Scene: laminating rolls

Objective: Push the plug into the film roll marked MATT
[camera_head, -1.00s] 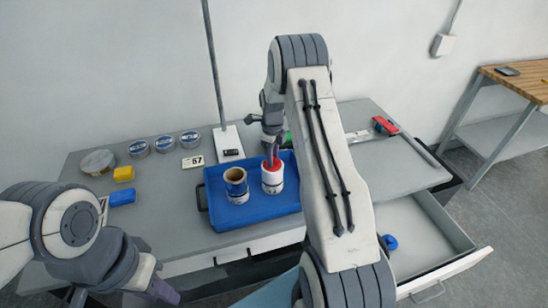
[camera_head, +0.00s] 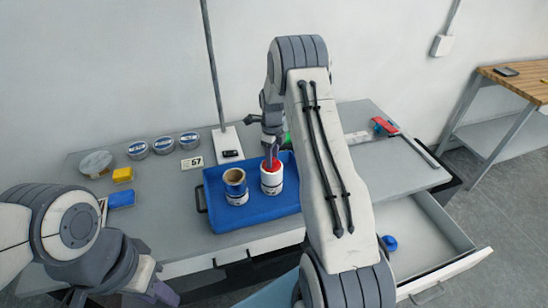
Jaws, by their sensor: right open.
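Two film rolls stand upright in a blue tray (camera_head: 226,215). The left roll (camera_head: 236,190) has a blue wrapper and an open brown core. The right roll (camera_head: 271,184) is white with a dark band low down. A red plug (camera_head: 274,165) sits at the top of the right roll; how deep it sits I cannot tell. The word MATT is too small to read on either roll. My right gripper (camera_head: 270,155) points down just above the red plug, its jaws open, partly hidden by my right arm. My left gripper (camera_head: 163,293) hangs low at the left, before the desk's front edge.
Several round tins (camera_head: 164,145), a yellow block (camera_head: 122,175), a blue block (camera_head: 121,198) and a number card (camera_head: 192,163) lie left of the tray. A pole on a white base (camera_head: 228,145) stands behind it. An open drawer (camera_head: 425,240) juts out at right.

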